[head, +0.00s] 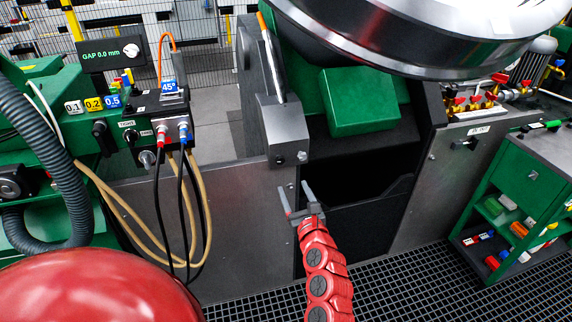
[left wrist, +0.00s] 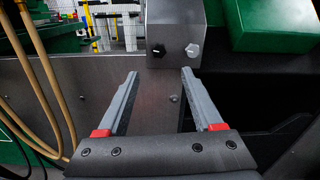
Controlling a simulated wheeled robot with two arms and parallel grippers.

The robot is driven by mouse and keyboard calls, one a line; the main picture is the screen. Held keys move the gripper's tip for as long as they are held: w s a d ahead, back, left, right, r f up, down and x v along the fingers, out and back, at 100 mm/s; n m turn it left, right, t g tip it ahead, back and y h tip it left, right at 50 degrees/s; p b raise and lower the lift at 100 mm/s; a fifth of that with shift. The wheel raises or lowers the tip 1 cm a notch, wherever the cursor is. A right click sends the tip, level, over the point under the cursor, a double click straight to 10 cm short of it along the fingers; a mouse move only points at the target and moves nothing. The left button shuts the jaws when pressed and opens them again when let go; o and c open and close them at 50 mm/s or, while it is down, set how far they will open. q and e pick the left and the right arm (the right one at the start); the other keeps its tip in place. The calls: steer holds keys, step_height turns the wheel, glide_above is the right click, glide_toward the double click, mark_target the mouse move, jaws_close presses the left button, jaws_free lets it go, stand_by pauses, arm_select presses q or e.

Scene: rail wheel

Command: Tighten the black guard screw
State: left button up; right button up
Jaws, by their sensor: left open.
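The black guard screw (head: 279,158) sits on the lower front face of a grey metal guard block (head: 283,122); it also shows in the left wrist view (left wrist: 158,50). A silver screw (head: 301,155) sits just right of it on the same face, also in the left wrist view (left wrist: 192,50). My left gripper (head: 296,187) is open and empty, just below the block, its fingers pointing up toward it. In the left wrist view my left gripper (left wrist: 160,73) has the black screw between and beyond its fingertips, touching neither. My right gripper is not in view.
A control box (head: 160,120) with cables and hoses hangs at left. A green block (head: 358,101) and a large shiny wheel (head: 430,35) are right of and above the guard. A green cart (head: 530,190) stands at right. Grated floor (head: 400,285) lies in front.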

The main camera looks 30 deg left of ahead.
mark_target(281, 161)
arm_select(q)
steer(key=x, duration=1.3)
steer(key=shift+s+p, duration=0.15)
steer(key=shift+p, duration=0.2)
steer(key=shift+c, duration=0.3)
jaws_close()
